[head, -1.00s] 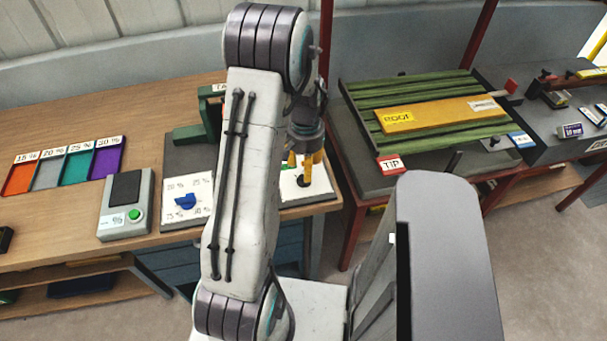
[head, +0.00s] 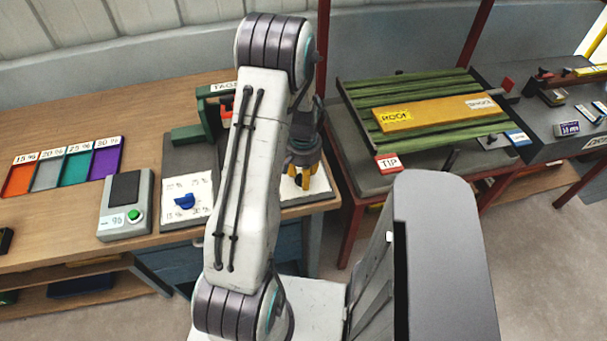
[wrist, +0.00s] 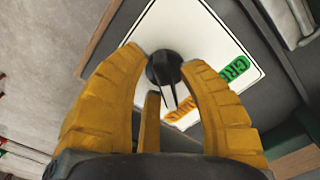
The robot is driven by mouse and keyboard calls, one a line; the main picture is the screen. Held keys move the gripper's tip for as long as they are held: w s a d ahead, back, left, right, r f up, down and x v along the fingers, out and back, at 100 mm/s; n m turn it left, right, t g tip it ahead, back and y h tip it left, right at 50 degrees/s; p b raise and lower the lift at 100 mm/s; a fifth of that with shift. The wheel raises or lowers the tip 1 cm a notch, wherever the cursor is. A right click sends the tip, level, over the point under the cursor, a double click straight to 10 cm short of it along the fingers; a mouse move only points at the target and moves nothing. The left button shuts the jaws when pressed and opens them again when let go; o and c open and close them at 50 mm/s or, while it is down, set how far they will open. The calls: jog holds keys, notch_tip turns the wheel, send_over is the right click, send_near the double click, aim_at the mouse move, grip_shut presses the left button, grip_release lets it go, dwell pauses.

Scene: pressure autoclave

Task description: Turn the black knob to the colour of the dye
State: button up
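The black knob (wrist: 164,68) sits on a white plate (wrist: 205,35) in the wrist view, its pointer aimed toward the bottom of the picture. A green label (wrist: 237,70) and an orange label (wrist: 184,117) show on the plate; other labels are hidden by my fingers. My gripper (wrist: 165,62) has yellow fingers spread on both sides of the knob, with a third finger below it. Small gaps show between fingertips and knob. In the head view my gripper (head: 303,160) is over the plate and partly hides the knob. I cannot identify the dye.
A blue knob (head: 185,201) on a percent dial stands left of my arm. Beside it is a grey device (head: 127,190) with a green button. Orange, grey, teal and purple trays (head: 106,163) lie farther left. A green stand (head: 190,134) is behind the dial.

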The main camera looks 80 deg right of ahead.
grip_shut()
jog(key=shift+f+n+b, duration=0.1)
jog(key=shift+n+b, duration=0.2)
jog(key=n+b, duration=0.2)
jog(key=shift+d+f+n, duration=0.1)
jog(key=shift+n, duration=0.3)
jog(key=n+b, duration=0.2)
jog(key=n, duration=0.1)
jog(key=shift+n, duration=0.3)
jog(key=n+b, duration=0.1)
jog(key=n, duration=0.2)
jog(key=shift+d+n+b, duration=0.15)
jog(key=shift+n+b, duration=0.7)
jog(key=shift+n, duration=1.15)
jog(key=shift+o, duration=1.3)
grip_release()
jog(key=shift+d+r, duration=0.1)
jog(key=shift+r, duration=0.1)
